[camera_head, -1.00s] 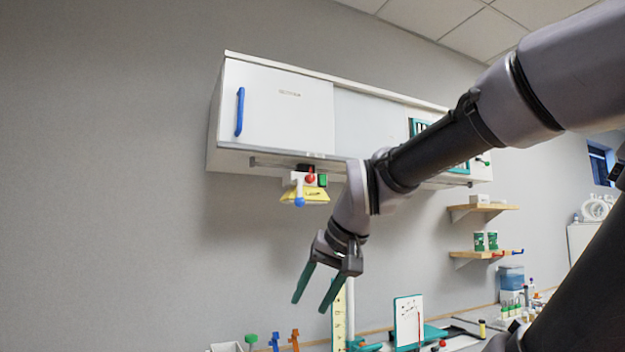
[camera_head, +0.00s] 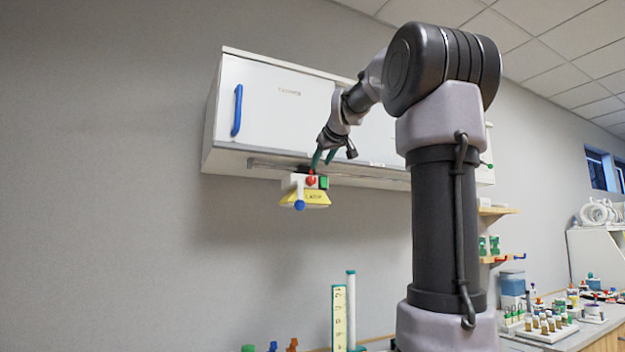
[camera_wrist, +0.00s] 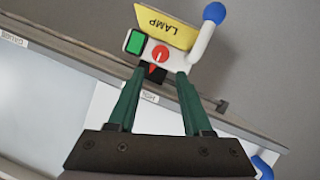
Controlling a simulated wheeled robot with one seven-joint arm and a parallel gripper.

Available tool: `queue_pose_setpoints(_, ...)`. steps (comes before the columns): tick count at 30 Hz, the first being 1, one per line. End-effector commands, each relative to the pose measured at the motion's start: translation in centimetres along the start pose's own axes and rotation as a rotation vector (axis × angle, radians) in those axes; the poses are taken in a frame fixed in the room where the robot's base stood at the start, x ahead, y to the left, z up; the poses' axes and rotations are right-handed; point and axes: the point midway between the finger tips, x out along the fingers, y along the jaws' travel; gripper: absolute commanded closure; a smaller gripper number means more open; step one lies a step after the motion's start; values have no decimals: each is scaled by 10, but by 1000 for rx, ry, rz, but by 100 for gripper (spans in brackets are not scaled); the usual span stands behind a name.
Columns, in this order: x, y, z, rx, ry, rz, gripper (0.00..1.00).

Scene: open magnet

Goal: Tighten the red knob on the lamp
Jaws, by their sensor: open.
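The lamp is mounted under the wall cabinet; its yellow shade (camera_head: 316,198) reads LAMP in the wrist view (camera_wrist: 165,27). The red knob (camera_head: 311,181) sits on its white body, and in the wrist view the knob (camera_wrist: 160,51) is round with a white mark, above a small red triangle on a black part. The green square (camera_wrist: 135,42) is beside the knob. My gripper (camera_head: 323,160) is open and empty, just above the lamp. In the wrist view its two green fingers (camera_wrist: 159,76) straddle the line to the knob, with the knob just past the tips; contact cannot be told.
The white cabinet (camera_head: 275,105) with a blue handle (camera_head: 237,110) is directly above the lamp. A blue ball-ended lever (camera_head: 300,205) hangs from the lamp. Shelves and a cluttered bench (camera_head: 585,330) are at the right. The wall at the left is clear.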

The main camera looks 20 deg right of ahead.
Motion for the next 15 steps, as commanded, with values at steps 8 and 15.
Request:
queue_pose_setpoints(8,53,-1,2,2,-4,-3,50)
queue_pose_setpoints(15,88,-1,1,2,-3,-2,50)
